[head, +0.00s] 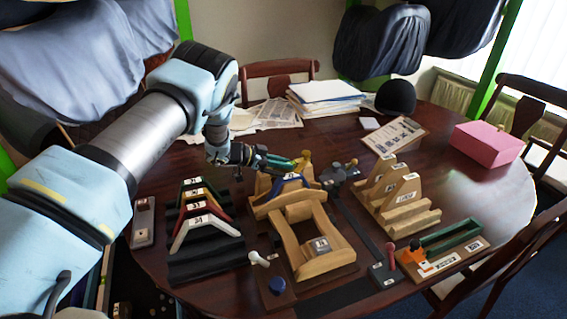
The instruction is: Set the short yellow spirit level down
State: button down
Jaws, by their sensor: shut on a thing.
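My gripper (258,158) is at the middle of the table, above the back of a wooden stand (270,205). The level is small here and partly hidden by the jaws. I cannot tell whether its underside touches the stand. A blue angled piece (290,183) sits on the stand just below.
Several coloured angled pieces (200,215) stand in a dark rack at left. A wooden stepped stand (393,190) is at right, with a green tray (452,236) in front of it. Papers (325,92), a clipboard (395,134) and a pink box (487,143) lie farther back.

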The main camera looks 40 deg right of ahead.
jog(key=shift+f, duration=0.1)
jog(key=shift+f, duration=0.15)
jog(key=c, duration=0.7)
grip_release()
jog(key=shift+r, duration=0.35)
jog(key=b+v, duration=0.3)
jog(key=v, duration=0.9)
jog(key=shift+f, duration=0.1)
